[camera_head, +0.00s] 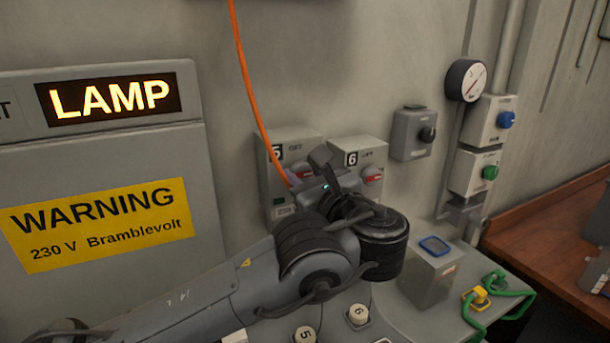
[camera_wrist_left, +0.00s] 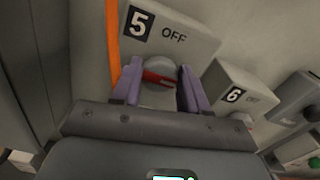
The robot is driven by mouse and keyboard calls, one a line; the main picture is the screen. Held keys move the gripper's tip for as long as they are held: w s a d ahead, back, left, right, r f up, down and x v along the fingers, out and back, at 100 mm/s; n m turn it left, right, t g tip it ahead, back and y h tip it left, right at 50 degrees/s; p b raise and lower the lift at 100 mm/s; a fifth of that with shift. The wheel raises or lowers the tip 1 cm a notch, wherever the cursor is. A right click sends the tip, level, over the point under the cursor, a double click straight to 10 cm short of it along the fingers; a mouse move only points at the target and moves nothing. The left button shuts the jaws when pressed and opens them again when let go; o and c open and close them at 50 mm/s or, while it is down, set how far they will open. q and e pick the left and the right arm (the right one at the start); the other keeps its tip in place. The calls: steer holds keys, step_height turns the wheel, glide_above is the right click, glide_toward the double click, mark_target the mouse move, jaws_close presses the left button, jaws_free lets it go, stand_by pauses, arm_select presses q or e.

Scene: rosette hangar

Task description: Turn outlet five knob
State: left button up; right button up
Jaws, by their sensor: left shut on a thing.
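The outlet five box (camera_head: 296,143) is a grey wall box marked 5 and OFF, behind my left gripper (camera_head: 297,178) in the head view. In the left wrist view the same box (camera_wrist_left: 185,28) fills the top. Its round knob (camera_wrist_left: 158,96) has a red bar and sits between the two purple fingers of my left gripper (camera_wrist_left: 159,85). The gripper is shut on the knob. In the head view the knob is hidden by the gripper. My right gripper is not in view.
The outlet six box (camera_head: 368,152) stands close to the right, with a red-barred knob (camera_head: 373,174). An orange cable (camera_head: 245,75) hangs down to outlet five. A grey switch box (camera_head: 411,134) and a gauge (camera_head: 466,80) are further right. A grey box with a blue ring (camera_head: 433,270) stands below.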

arm_select(q)
steer(key=n+b, duration=0.3)
steer(key=n, duration=0.1)
steer(key=shift+f, duration=0.2)
steer(key=n+b, duration=0.3)
steer(key=n, duration=0.1)
steer(key=shift+a+n+b, duration=0.1)
steer(key=shift+n+b, duration=0.2)
steer(key=n+b, duration=0.3)
steer(key=n, duration=0.2)
steer(key=shift+s+f+b, duration=0.1)
steer(key=shift+b, duration=0.2)
steer(key=n+b, duration=0.1)
steer(key=n, duration=0.2)
steer(key=shift+b, duration=0.3)
steer(key=shift+n, duration=0.6)
steer(key=shift+b, duration=0.35)
steer(key=o, duration=1.1)
steer(key=shift+c, duration=0.2)
